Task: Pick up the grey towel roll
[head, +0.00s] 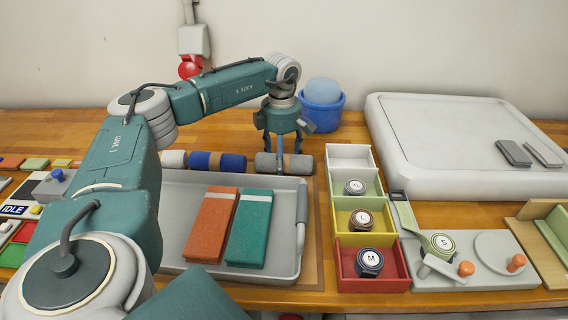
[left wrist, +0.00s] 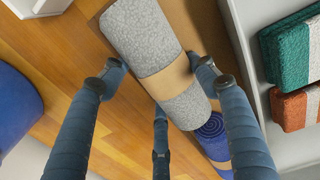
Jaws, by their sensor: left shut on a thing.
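The grey towel roll (head: 303,165) lies at the right end of a row of rolls behind the grey tray. It has a tan band, which shows in the left wrist view with its grey speckled surface (left wrist: 142,36). My left gripper (head: 282,148) reaches down over the roll from above. In the left wrist view my left gripper (left wrist: 160,76) has its fingers on both sides of the roll, near the band, and is shut on it. Whether the roll touches the surface below is hard to tell. My right gripper is not in view.
A blue roll (head: 203,160) and a white roll (head: 174,158) lie left of it. The grey tray (head: 180,258) in front holds an orange and a teal folded towel. A blue bucket (head: 325,115) stands behind. Coloured bins (head: 349,152) stand to the right.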

